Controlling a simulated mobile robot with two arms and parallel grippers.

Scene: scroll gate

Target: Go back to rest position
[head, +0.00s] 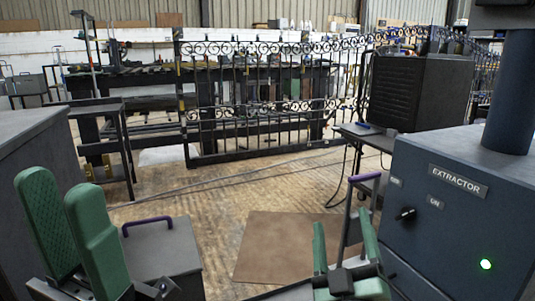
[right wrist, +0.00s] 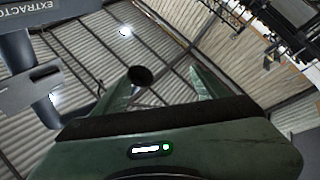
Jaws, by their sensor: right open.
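My left gripper (head: 60,183) stands at the lower left of the head view, its two green fingers pointing up with a narrow gap between them. Nothing shows between them. My right gripper (head: 343,228) is at the lower middle right, its green fingers spread apart and empty, in front of the blue-grey extractor's left side. In the right wrist view its fingers (right wrist: 160,85) are also apart, with the roof behind them. A black scroll gate (head: 262,103) stands upright across the back, well away from both grippers.
The extractor cabinet (head: 450,225) with a lit green lamp fills the right. A grey box with a purple handle (head: 160,250) stands beside my left gripper. A grey cabinet (head: 30,135) is at the left edge. A brown mat (head: 285,245) lies on the open wooden floor.

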